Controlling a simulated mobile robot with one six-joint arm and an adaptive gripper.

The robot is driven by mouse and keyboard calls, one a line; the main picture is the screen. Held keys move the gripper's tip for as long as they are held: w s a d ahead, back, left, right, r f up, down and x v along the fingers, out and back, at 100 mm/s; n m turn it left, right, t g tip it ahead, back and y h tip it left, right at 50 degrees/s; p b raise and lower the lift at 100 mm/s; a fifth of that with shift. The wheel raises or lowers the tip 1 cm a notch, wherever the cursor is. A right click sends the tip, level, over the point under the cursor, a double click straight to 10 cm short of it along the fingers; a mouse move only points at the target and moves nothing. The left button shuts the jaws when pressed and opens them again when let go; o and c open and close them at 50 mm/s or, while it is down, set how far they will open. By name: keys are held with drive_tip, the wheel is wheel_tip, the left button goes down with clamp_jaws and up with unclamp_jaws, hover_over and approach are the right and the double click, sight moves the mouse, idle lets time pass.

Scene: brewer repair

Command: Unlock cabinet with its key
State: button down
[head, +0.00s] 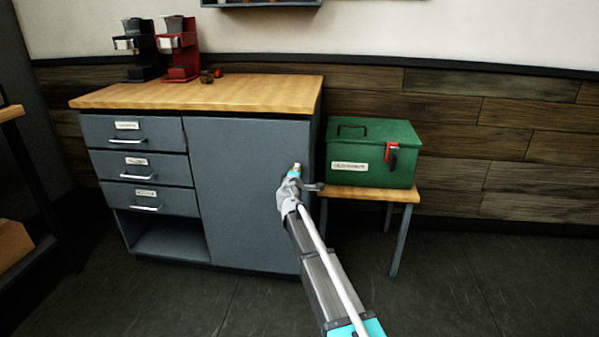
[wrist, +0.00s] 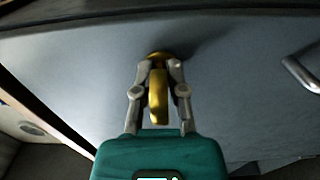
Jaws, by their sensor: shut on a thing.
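The grey cabinet (head: 240,200) has a large plain door at its right and labelled drawers at its left. My gripper (head: 295,172) is in front of the upper right part of this door. In the wrist view my gripper (wrist: 160,68) is shut on a brass-coloured key (wrist: 157,100), whose long part shows between the fingers. A round brass piece (wrist: 158,55) shows at the fingertips against the door face (wrist: 90,70). I cannot tell whether it is the lock or part of the key. The fingers hide whether the key is in the lock.
A green toolbox (head: 375,145) with a red latch (head: 392,158) stands on a small wooden stool (head: 345,192) right of the cabinet. Two coffee machines, one black (head: 138,50) and one red (head: 178,50), stand on the wooden top. The floor in front is clear.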

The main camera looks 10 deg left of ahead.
drive_tip(key=shift+d, duration=0.1)
drive_tip(key=c, duration=0.7)
unclamp_jaws()
drive_tip(key=shift+s, duration=0.15)
drive_tip(key=s, duration=1.1)
drive_tip(key=shift+s+a, duration=0.25)
drive_tip(key=shift+s, duration=0.1)
